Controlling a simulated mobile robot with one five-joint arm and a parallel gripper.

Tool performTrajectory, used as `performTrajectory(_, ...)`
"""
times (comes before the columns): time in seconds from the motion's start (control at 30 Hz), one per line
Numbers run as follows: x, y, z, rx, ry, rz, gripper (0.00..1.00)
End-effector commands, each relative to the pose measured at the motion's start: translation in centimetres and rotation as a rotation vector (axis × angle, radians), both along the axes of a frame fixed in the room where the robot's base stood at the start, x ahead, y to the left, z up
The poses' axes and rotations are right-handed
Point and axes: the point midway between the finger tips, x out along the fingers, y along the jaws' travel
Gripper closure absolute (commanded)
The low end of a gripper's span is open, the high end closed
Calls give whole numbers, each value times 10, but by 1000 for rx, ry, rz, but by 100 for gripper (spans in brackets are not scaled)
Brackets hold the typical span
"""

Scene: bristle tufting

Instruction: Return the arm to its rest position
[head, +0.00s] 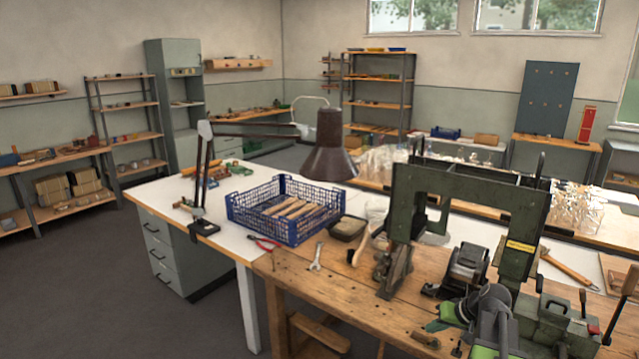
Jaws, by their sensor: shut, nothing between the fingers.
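My arm, with grey and bright green parts, reaches in at the bottom right of the head view. My gripper (436,325) is at its left end, low over the wooden bench (345,300). It is shut, with nothing seen in it. The fingers are small and partly hidden. A dark green machine frame (470,185) stands on the bench just behind my arm. A dark roller-like device (466,268) sits close behind the gripper.
A blue crate (285,230) holds wooden handles on the white table. A desk lamp (330,150) leans over it. A wrench (316,257) and red pliers (264,243) lie on the bench. A green box-shaped unit (555,325) stands right of my arm. Floor at left is clear.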

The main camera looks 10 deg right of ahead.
Motion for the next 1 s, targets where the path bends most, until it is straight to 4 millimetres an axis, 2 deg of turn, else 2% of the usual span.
performTrajectory(0.03,15,47,-3,-11,16,77,100)
performTrajectory(0.07,22,72,-5,-20,29,119,100)
performTrajectory(0.1,29,107,-8,-31,49,175,100)
performTrajectory(0.17,34,159,-12,-52,84,256,100)
performTrajectory(0.2,34,193,-16,-69,109,306,100)
performTrajectory(0.3,25,268,-24,-121,180,413,100)
performTrajectory(0.4,5,324,-32,-183,252,485,100)
performTrajectory(0.43,-2,336,-34,-202,273,499,100)
performTrajectory(0.5,-19,355,-38,-254,329,509,100)
performTrajectory(0.53,-29,358,-40,-282,361,498,100)
performTrajectory(0.6,-46,338,-42,-331,433,416,100)
performTrajectory(0.67,-53,326,-43,-353,476,359,100)
performTrajectory(0.8,-56,322,-43,-349,506,298,100)
performTrajectory(1.0,-55,322,-43,-347,504,298,100)
